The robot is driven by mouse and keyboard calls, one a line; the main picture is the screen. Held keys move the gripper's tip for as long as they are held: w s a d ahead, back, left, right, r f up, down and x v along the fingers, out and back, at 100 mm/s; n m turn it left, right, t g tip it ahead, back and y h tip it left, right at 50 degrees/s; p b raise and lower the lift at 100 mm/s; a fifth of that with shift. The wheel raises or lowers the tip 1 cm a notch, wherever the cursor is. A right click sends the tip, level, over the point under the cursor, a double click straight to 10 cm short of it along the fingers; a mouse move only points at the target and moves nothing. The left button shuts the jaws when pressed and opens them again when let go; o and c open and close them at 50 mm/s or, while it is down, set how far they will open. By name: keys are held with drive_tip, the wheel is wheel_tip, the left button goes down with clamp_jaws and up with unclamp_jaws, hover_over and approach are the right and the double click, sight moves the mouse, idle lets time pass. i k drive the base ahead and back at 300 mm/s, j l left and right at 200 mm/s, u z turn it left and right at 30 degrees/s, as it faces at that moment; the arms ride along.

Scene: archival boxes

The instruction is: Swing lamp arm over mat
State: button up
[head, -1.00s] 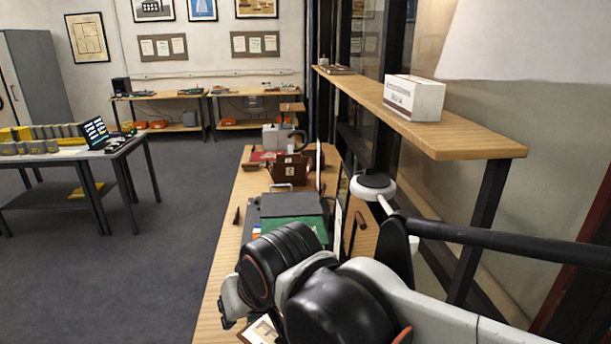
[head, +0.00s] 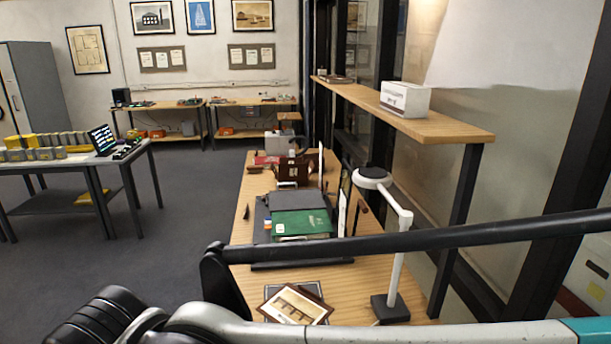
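A white desk lamp (head: 396,263) stands at the right side of the wooden desk on a dark square base (head: 390,308). Its post leans slightly, and its short arm (head: 392,204) runs back and left to a round head (head: 372,178) with a dark top. A dark, flat surface that may be the mat (head: 301,265) shows its front edge left of the lamp. A green folder and a dark grey item lie over it. My arm crosses the foreground, with a dark bar passing in front of the lamp post. My gripper is not visible.
A framed picture (head: 296,305) lies at the front of the desk. A brown box (head: 290,169) stands farther back. A wooden shelf (head: 430,125) holding a white box (head: 405,98) overhangs the right side. Open floor (head: 175,215) lies to the left.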

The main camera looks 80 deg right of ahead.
sight(406, 216)
drive_tip(key=i+j+u, duration=0.1)
drive_tip(key=i+j, duration=0.15)
drive_tip(key=i+j+u, duration=0.15)
drive_tip(key=i, duration=0.3)
drive_tip(key=i+z, duration=0.2)
drive_tip(key=z, duration=0.25)
drive_tip(key=i+z, duration=0.2)
drive_tip(key=z, duration=0.2)
drive_tip(key=i+j+z, duration=0.2)
drive_tip(key=z, duration=0.25)
drive_tip(key=i+z, duration=0.15)
drive_tip(key=z, duration=0.3)
drive_tip(key=i+z, duration=0.1)
drive_tip(key=z, duration=0.4)
drive_tip(key=i+j+z, duration=0.15)
drive_tip(key=z, duration=0.3)
drive_tip(key=i+j+z, duration=0.1)
drive_tip(key=z, duration=0.35)
drive_tip(key=j+z, duration=0.2)
drive_tip(key=z, duration=0.25)
drive_tip(key=i+j+z, duration=0.2)
drive_tip(key=j+z, duration=0.25)
drive_tip(key=i+j+z, duration=0.15)
drive_tip(key=z, duration=0.3)
drive_tip(key=i+j+u, duration=0.1)
drive_tip(key=i+j, duration=0.3)
drive_tip(key=j, duration=0.2)
drive_tip(key=i+j+u, duration=0.1)
drive_tip(key=i+j, duration=0.3)
drive_tip(key=j, duration=0.15)
